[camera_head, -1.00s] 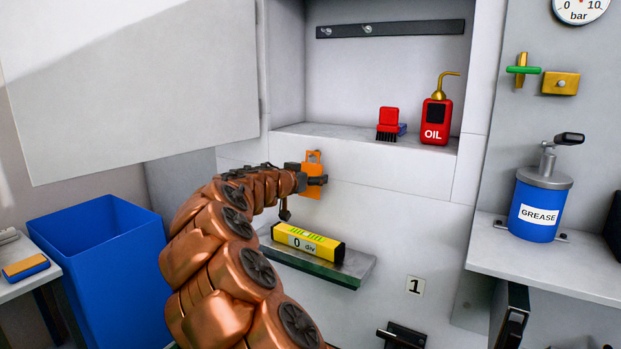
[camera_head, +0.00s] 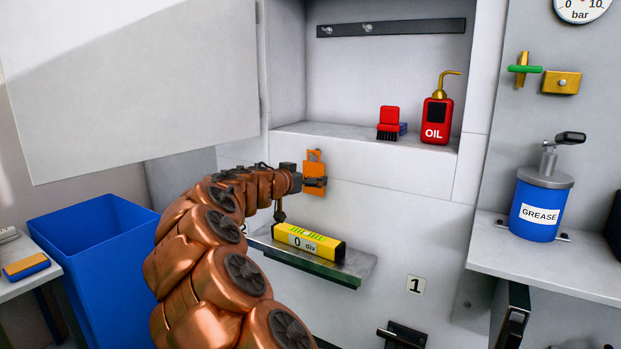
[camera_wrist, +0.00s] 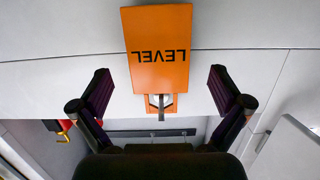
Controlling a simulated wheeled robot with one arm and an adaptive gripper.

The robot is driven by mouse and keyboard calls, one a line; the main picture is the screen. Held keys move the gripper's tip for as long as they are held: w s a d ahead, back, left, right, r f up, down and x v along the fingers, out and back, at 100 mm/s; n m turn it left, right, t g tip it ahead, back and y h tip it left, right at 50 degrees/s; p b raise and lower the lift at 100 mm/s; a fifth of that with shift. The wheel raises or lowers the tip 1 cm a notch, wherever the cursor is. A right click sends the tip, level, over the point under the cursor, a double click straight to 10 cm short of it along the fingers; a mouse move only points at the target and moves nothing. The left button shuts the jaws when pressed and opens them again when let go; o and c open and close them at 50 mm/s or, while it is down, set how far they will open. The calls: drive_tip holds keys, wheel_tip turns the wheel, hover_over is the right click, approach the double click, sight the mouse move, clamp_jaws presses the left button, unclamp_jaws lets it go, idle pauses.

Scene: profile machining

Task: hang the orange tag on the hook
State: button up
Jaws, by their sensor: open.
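The orange tag (camera_head: 314,187) is against the pale wall just below the niche. In the wrist view the tag (camera_wrist: 160,45) shows upside down with the word LEVEL. A small metal hook (camera_wrist: 161,104) shows at the hole in its narrow end and seems to pass through it. My gripper (camera_head: 316,182) is in front of the tag. In the wrist view my gripper (camera_wrist: 160,88) is open, one finger on each side of the tag with clear gaps. In the head view my gripper hides part of the tag.
A yellow level (camera_head: 308,242) lies on a small shelf (camera_head: 350,269) below my gripper. The niche above holds a red brush (camera_head: 389,120), an oil can (camera_head: 436,120) and a hook rail (camera_head: 415,28). A blue bin (camera_head: 95,235) stands left.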

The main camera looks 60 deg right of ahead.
drive_tip(key=a+r, duration=0.1)
drive_tip(key=a, duration=0.8)
drive_tip(key=shift+s+a+r, duration=0.3)
drive_tip(key=shift+r, duration=0.1)
drive_tip(key=s+a+r+n+g+y+p, duration=0.1)
drive_tip(key=s+a+r+y+p, duration=0.2)
drive_tip(key=s+a+r+p, duration=0.35)
drive_tip(key=s+a+f+n+y+p, duration=0.1)
drive_tip(key=s+a+n+y+p, duration=0.3)
drive_tip(key=a, duration=0.9)
drive_tip(key=s+a+f+n+g+y+p, duration=0.1)
drive_tip(key=s+a+n+y+p, duration=0.3)
drive_tip(key=a, duration=0.9)
drive_tip(key=s+a+f+n+y+p, duration=0.1)
drive_tip(key=s+a+n+y+p, duration=0.3)
drive_tip(key=s+a+n+p, duration=0.4)
drive_tip(key=s+a+p, duration=0.3)
drive_tip(key=a+p, duration=0.1)
drive_tip(key=a, duration=0.1)
drive_tip(key=shift+a+g+y, duration=0.3)
drive_tip(key=shift+y, duration=0.1)
drive_tip(key=shift+d+f, duration=0.1)
